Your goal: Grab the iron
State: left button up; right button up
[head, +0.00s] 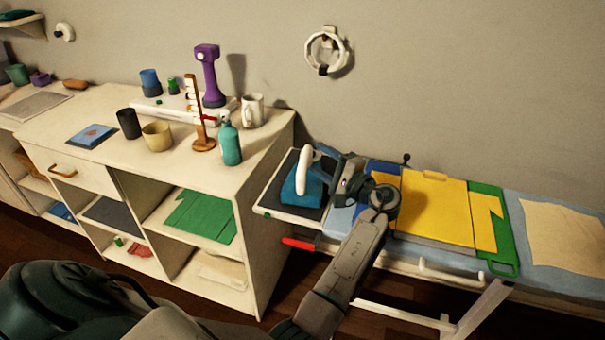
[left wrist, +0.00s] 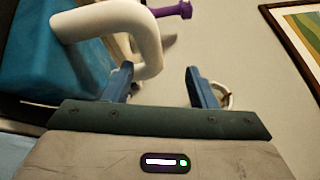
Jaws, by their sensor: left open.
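The iron (head: 300,186) has a blue-teal body and a white looped handle. In the head view it stands on the dark pad at the left end of the ironing board. My left gripper (head: 328,168) is open just to the right of the handle. In the left wrist view the iron's blue body (left wrist: 60,65) fills the upper left. Part of its white handle (left wrist: 148,45) shows between the two blue fingers of the left gripper (left wrist: 163,80), close to the left finger. I cannot tell if they touch. My right gripper is not in view.
The ironing board (head: 530,270) holds folded yellow cloth (head: 432,205) and green cloth (head: 500,245) to the right. A cream shelf unit (head: 262,225) stands to the left, with a teal bottle (head: 230,145), cups and a purple device (head: 208,75) on top. A white ring (head: 327,52) hangs on the wall.

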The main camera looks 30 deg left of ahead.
aim_at(306, 153)
pick_arm(q)
jog(key=shift+w+a+f, duration=0.15)
jog(key=shift+w+a, duration=0.2)
jog(key=shift+a, duration=0.35)
jog(key=x, duration=0.1)
jog(key=p+x, duration=0.1)
jog(key=x, duration=0.1)
jog(key=p+x, duration=0.1)
jog(key=shift+a+f, duration=0.25)
jog(key=shift+w+a+f, duration=0.1)
jog(key=shift+a+f, duration=0.05)
jog(key=shift+a, duration=0.15)
jog(key=shift+d, duration=0.15)
jog(key=shift+c, duration=0.6)
grip_shut()
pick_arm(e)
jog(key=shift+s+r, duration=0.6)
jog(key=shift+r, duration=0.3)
